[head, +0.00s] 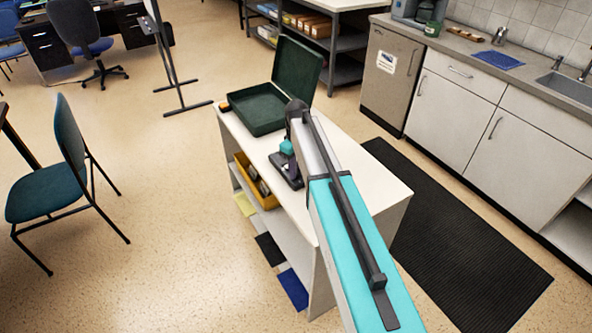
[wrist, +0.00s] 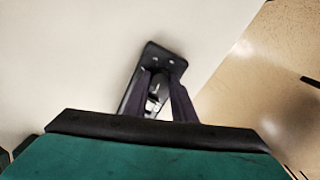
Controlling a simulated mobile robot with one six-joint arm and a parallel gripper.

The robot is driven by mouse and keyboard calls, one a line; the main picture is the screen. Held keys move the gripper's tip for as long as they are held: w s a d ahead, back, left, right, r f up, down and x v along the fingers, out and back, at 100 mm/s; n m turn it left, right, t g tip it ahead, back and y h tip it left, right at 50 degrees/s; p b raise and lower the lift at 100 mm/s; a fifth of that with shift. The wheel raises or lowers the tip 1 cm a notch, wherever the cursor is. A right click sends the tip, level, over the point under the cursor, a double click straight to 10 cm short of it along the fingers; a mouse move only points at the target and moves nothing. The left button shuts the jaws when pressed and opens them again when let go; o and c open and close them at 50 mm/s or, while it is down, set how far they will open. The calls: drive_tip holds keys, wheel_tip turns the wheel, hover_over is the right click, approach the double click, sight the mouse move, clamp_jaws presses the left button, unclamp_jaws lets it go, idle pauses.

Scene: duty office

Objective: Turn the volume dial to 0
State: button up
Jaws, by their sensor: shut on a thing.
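A dark, flat device (head: 283,168) lies on the white-topped counter (head: 335,190), partly hidden by my arm. In the wrist view its black plate (wrist: 158,54) has small bright spots near its far end. My gripper (wrist: 160,84) reaches down over this device, its two dark fingers close together on either side of a small metallic part (wrist: 153,99). This part seems to be the volume dial; its markings and pointer cannot be read. In the head view, my arm hides most of the contact.
An open green case (head: 262,108) stands on the counter beyond my gripper, with a small orange-topped object (head: 224,107) beside it. A yellow bin (head: 258,187) sits on the shelf below. A green chair (head: 62,165) stands left; a black mat (head: 455,235) lies right.

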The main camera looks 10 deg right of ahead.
drive_tip(key=shift+n, duration=0.4)
drive_tip(key=o, duration=0.8)
drive_tip(key=shift+r, duration=0.15)
wheel_tip(320, 180, up, 14)
drive_tip(key=b, duration=0.2)
drive_tip(key=shift+f+b, duration=0.2)
drive_tip(key=shift+b, duration=0.2)
idle(0.4)
